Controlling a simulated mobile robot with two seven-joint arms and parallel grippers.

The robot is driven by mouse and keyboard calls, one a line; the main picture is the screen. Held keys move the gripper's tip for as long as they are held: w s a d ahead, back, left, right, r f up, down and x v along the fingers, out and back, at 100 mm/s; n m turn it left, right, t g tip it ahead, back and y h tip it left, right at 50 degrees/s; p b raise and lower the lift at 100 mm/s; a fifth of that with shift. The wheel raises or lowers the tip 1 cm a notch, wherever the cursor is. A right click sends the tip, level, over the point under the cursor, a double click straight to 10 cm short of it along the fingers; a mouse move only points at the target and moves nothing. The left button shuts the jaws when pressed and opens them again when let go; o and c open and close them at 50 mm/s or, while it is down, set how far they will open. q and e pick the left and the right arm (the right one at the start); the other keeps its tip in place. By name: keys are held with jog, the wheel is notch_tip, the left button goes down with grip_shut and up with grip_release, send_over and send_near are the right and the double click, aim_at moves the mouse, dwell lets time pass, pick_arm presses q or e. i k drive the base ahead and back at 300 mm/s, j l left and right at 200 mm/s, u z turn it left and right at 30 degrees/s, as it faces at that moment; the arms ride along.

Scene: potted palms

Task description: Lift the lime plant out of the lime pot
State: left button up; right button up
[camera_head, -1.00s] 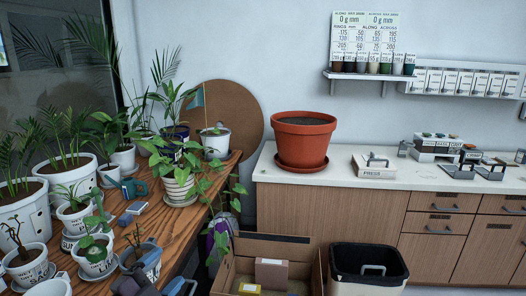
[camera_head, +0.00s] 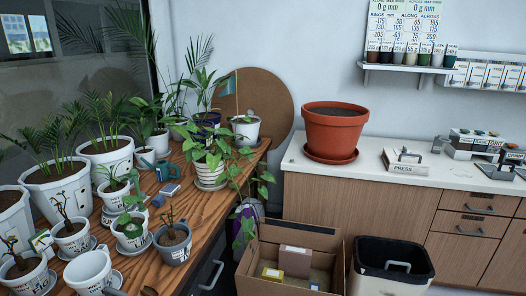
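I cannot tell for sure which is the lime pot. A leafy plant (camera_head: 207,146) stands in a ribbed white pot (camera_head: 210,172) farther back. Neither gripper is in view.
The wooden table (camera_head: 210,208) is crowded, with palms behind and a teal watering can (camera_head: 165,170). An empty white pot (camera_head: 88,270) stands in front.

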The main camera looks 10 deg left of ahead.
aim_at(133, 228)
jog(key=i+l, duration=1)
jog(key=i, duration=0.15)
jog(key=i+l+u, duration=0.2)
jog(key=u, duration=0.2)
jog(key=i+l+u, duration=0.2)
jog(key=u, duration=1.6)
